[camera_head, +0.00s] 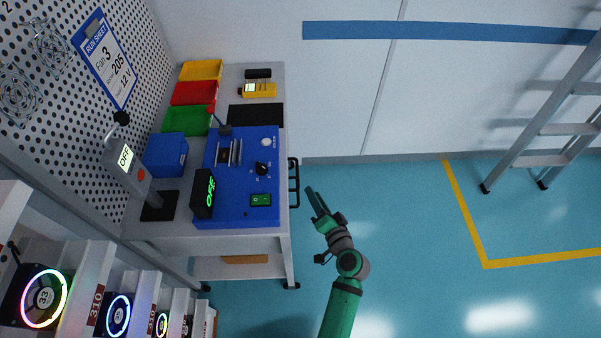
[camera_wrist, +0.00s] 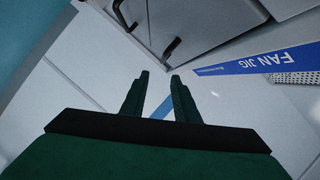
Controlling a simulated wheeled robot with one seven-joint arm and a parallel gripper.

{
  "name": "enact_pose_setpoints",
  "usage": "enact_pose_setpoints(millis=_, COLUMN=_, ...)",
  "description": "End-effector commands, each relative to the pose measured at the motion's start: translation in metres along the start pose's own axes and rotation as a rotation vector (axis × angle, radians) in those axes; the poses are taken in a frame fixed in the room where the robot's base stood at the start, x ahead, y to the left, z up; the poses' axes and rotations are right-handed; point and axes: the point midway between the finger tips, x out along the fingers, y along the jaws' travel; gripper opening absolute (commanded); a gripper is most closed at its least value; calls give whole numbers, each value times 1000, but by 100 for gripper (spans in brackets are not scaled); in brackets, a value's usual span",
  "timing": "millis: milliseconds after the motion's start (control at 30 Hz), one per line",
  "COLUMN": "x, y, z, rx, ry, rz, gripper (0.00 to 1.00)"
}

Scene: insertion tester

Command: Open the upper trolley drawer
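The trolley (camera_head: 268,233) is a light grey cart at left centre in the head view. Black bar handles (camera_head: 294,182) stick out from its right side; the drawer fronts are hidden there by the steep angle. In the wrist view, pale panels (camera_wrist: 195,18) carry a black handle (camera_wrist: 120,14) near the top edge and another dark handle part (camera_wrist: 172,47) ahead of the fingers. I cannot tell which belongs to the upper drawer. My gripper (camera_head: 312,192) is just right of the handles, apparently apart from them. In the wrist view its two green fingers (camera_wrist: 160,76) are spread, with nothing between them.
A blue tester (camera_head: 240,205) and coloured bins (camera_head: 194,93) stand on the trolley top. A rack with lit fans (camera_head: 118,315) is at lower left. A ladder (camera_head: 556,130) leans at right. The blue-green floor right of my gripper is clear.

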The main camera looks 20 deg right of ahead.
Motion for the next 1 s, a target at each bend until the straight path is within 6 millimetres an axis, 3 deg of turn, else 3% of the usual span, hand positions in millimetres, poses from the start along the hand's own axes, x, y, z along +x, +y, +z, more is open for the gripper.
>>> enact_pose_setpoints(millis=267, x=46, y=-12, z=15, rx=-7, ry=-27, rz=-18, gripper=28)
enact_pose_setpoints(millis=500, x=85, y=-9, z=11, rx=-6, ry=-19, rz=-13, gripper=28)
enact_pose_setpoints(millis=700, x=102, y=-5, z=6, rx=-3, ry=-9, rz=-6, gripper=28)
enact_pose_setpoints(millis=1000, x=108, y=-4, z=6, rx=-3, ry=-9, rz=-5, gripper=28)
